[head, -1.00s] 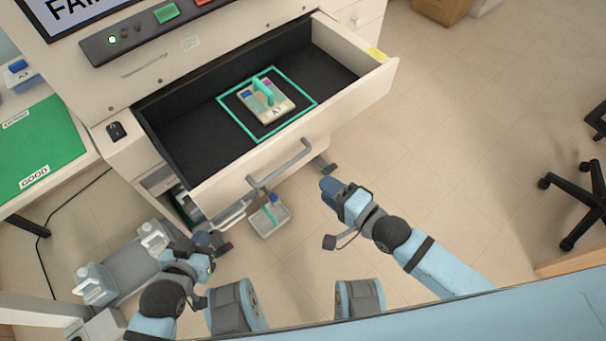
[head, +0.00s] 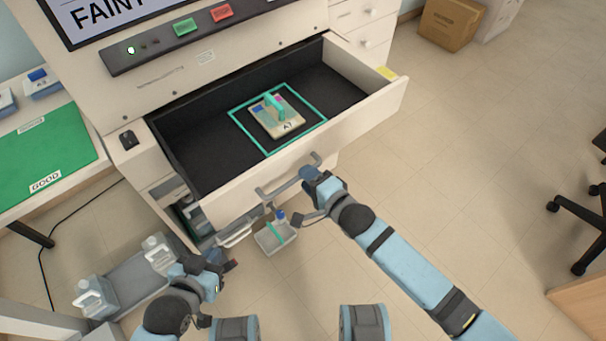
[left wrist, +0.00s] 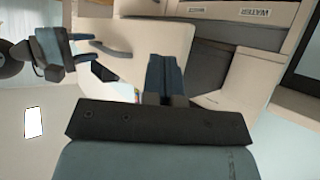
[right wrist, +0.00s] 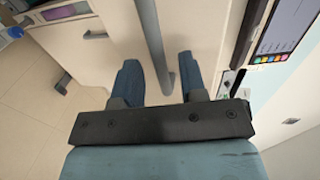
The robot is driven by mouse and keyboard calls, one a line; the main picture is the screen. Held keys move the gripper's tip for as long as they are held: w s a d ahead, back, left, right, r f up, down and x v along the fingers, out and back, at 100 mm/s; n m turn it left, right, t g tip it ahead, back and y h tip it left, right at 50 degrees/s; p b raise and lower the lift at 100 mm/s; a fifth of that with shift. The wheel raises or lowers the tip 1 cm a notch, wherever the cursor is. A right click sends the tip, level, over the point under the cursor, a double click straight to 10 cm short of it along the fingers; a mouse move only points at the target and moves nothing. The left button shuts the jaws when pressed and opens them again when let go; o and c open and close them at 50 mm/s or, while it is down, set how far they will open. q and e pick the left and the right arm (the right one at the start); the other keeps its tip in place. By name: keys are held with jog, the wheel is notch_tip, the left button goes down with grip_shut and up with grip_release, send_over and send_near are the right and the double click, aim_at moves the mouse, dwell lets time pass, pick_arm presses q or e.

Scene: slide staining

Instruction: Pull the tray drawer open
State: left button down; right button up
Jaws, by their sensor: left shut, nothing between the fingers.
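The tray drawer (head: 370,118) of the white machine stands far out, its black inside showing. A slide tray (head: 270,122) with a teal handle lies inside a teal square outline. The grey bar handle (head: 276,189) is on the drawer front. My right gripper (head: 308,174) is at the handle's right part. In the right wrist view its fingers (right wrist: 157,82) are apart, with the grey bar (right wrist: 153,40) between them; I cannot tell if they touch it. My left gripper (head: 226,263) is low at the left, shut and empty; its closed fingers show in the left wrist view (left wrist: 165,76).
Below the drawer is a small grey bin (head: 275,237) with a teal strip. White jugs (head: 97,297) stand on a grey tray at lower left. A green mat (head: 45,160) lies on the left table. The floor (head: 470,170) at right is clear up to a chair.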

aim_at(294, 165)
jog(key=shift+x, duration=1)
jog(key=shift+w+a, duration=0.15)
jog(key=shift+w, duration=0.05)
grip_shut()
jog(key=shift+r+x, duration=0.15)
jog(key=shift+x, duration=0.75)
jog(key=shift+r+x, duration=0.15)
jog(key=shift+x, duration=0.8)
grip_release()
